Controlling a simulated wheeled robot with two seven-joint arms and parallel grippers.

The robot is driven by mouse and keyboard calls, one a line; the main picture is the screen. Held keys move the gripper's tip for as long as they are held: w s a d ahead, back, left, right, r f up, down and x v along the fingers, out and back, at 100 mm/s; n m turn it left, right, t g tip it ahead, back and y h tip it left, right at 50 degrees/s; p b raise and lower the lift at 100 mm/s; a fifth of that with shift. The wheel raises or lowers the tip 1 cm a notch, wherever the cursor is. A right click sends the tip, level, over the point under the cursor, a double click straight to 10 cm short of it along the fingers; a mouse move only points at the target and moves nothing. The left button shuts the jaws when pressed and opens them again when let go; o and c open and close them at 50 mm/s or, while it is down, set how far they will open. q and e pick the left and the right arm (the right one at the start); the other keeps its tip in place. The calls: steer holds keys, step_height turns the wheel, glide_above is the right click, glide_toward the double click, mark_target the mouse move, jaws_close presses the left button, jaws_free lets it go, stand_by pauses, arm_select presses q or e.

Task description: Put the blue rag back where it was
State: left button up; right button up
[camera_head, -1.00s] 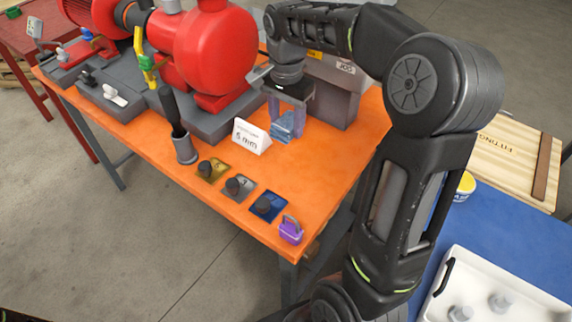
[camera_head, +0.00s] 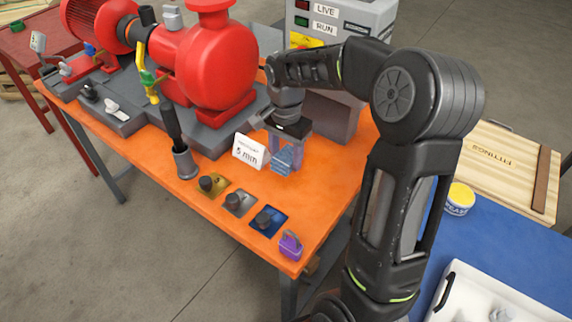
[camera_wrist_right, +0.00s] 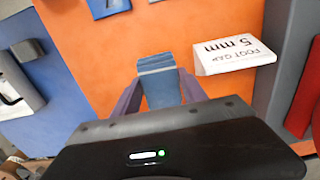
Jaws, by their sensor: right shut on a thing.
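The blue rag (camera_head: 287,158) is a folded blue bundle between the fingers of my right gripper (camera_head: 288,152), over the orange table (camera_head: 330,185) beside the small white "5 mm" sign (camera_head: 249,151). In the right wrist view, the rag (camera_wrist_right: 158,80) sits between the two purple-grey fingertips (camera_wrist_right: 158,88), which are shut on it. The sign (camera_wrist_right: 236,52) stands just to its right there. I cannot tell whether the rag touches the table top. My left gripper is not in view.
A red pump (camera_head: 215,65) and grey control box (camera_head: 345,25) stand behind. A dark-handled tool in a grey cup (camera_head: 184,162), several coloured plates with black knobs (camera_head: 238,203) and a purple padlock-like item (camera_head: 290,245) are in front. Orange surface right of the plates is clear.

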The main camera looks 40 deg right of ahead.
mark_target(286, 166)
steer(key=shift+f, duration=1.85)
steer(key=shift+f, duration=0.15)
steer(key=o, duration=1.3)
step_height(286, 166, up, 12)
steer(key=shift+r, duration=0.15)
